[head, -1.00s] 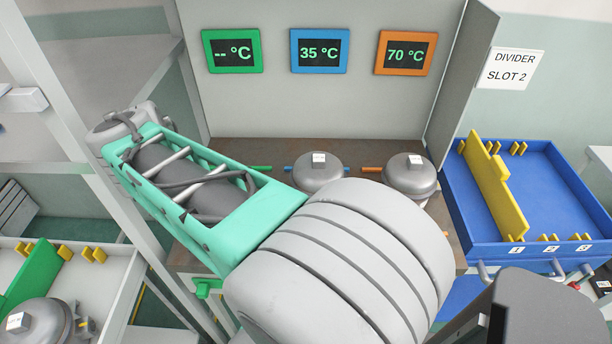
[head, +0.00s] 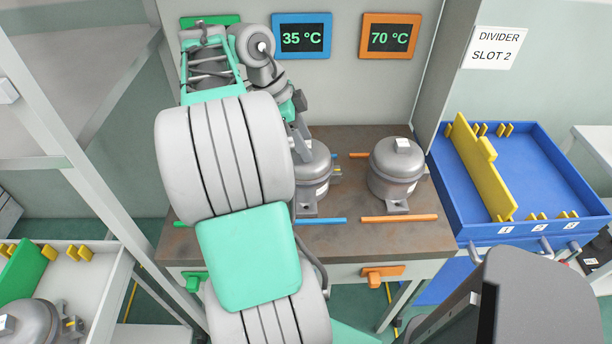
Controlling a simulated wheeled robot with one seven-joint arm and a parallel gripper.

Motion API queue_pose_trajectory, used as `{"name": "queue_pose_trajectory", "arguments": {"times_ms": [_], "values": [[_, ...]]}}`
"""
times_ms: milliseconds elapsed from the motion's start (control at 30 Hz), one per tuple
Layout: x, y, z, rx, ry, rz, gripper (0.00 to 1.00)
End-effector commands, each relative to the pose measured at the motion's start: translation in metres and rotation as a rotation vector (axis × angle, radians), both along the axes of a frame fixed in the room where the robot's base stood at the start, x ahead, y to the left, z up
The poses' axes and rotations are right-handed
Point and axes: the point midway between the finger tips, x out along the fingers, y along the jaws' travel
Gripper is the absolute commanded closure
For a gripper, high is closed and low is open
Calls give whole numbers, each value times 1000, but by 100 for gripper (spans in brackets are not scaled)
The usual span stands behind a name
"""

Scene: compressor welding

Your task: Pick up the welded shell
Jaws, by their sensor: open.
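Two grey domed shells stand upright on the brown workbench (head: 420,235). The left shell (head: 317,187) stands behind a blue bar, partly hidden by my arm. The right shell (head: 395,172) stands behind an orange bar, with a white label on top. My gripper (head: 301,147) points down at the top left of the left shell. Its fingertips are small and partly hidden, and whether they touch the shell cannot be told. It is open. Another grey shell (head: 35,328) sits in the white tray at the lower left.
The blue display (head: 302,37) reads 35 °C; the orange display (head: 390,36) reads 70 °C. A blue tray (head: 548,170) with a yellow divider (head: 482,170) stands at the right; a sign (head: 495,47) says "DIVIDER SLOT 2". A shelf post (head: 75,150) stands left of my arm.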

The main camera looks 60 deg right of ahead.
Motion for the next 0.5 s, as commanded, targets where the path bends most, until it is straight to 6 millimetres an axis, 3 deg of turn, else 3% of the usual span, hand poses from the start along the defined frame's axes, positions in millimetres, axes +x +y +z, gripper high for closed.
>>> {"name": "queue_pose_trajectory", "arguments": {"times_ms": [167, 500], "values": [[0, 0, 1, 0, 0, 1, 48], [0, 0, 1, 0, 0, 1, 76]]}}
